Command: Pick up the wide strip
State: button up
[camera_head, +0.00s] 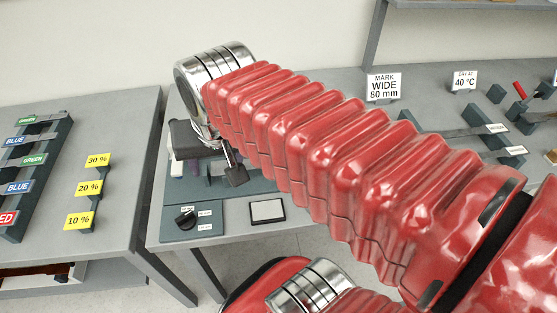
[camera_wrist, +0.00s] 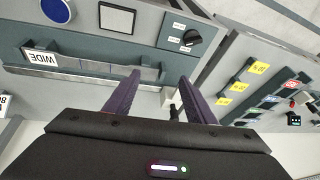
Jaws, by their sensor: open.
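In the wrist view a white label reading WIDE (camera_wrist: 42,57), upside down, sits at the left end of a dark holder. A grey flat piece, which looks like the wide strip (camera_wrist: 98,69), runs right from the label towards my fingers. I cannot tell whether a finger touches the holder. In the head view my gripper (camera_head: 212,170) is over the left part of the middle bench, and my arm hides much of the holder.
A black knob (camera_head: 185,219) on a control panel and a pale square pad (camera_head: 267,210) are at the bench front. A left bench holds a rack (camera_head: 38,178) with colour labels and yellow percent cards (camera_head: 88,188). A sign reading MARK WIDE 80 mm (camera_head: 384,87) stands behind my arm.

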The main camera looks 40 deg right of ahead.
jog(key=w+d+m+g, duration=0.2)
jog(key=d+m+g, duration=0.2)
jog(key=d+m, duration=1.4)
jog(key=shift+w+d+m+y, duration=0.2)
jog(key=shift+m+y, duration=0.1)
jog(key=shift+m, duration=0.4)
jog(key=shift+f, duration=0.15)
notch_tip(320, 180, down, 8)
jog(key=shift+f, duration=0.25)
jog(key=shift+d+f, duration=0.15)
jog(key=shift+f, duration=2.45)
